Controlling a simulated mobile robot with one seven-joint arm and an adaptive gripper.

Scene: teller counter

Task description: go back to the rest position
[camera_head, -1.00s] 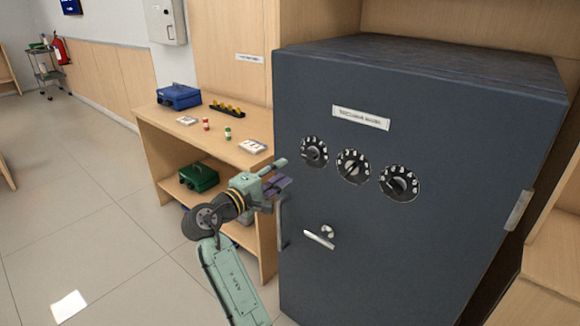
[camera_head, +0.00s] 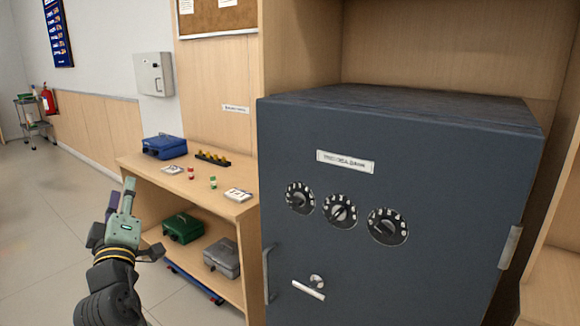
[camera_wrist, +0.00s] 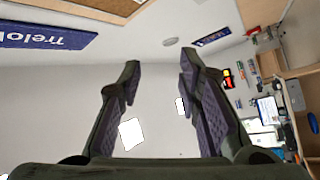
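My gripper (camera_head: 121,199) is at the lower left in the head view, raised with its fingers pointing up, left of the wooden shelf unit and clear of it. In the wrist view my gripper (camera_wrist: 157,85) has its two dark fingers spread apart with nothing between them. Beyond the fingers the wrist view shows a pale surface and a room turned on its side.
A dark safe (camera_head: 385,260) with three dials stands at the right. The wooden shelf unit (camera_head: 215,202) holds a blue cash box (camera_head: 165,147), a green box (camera_head: 183,228) and a grey box (camera_head: 222,258). Open floor (camera_head: 50,220) lies at the left.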

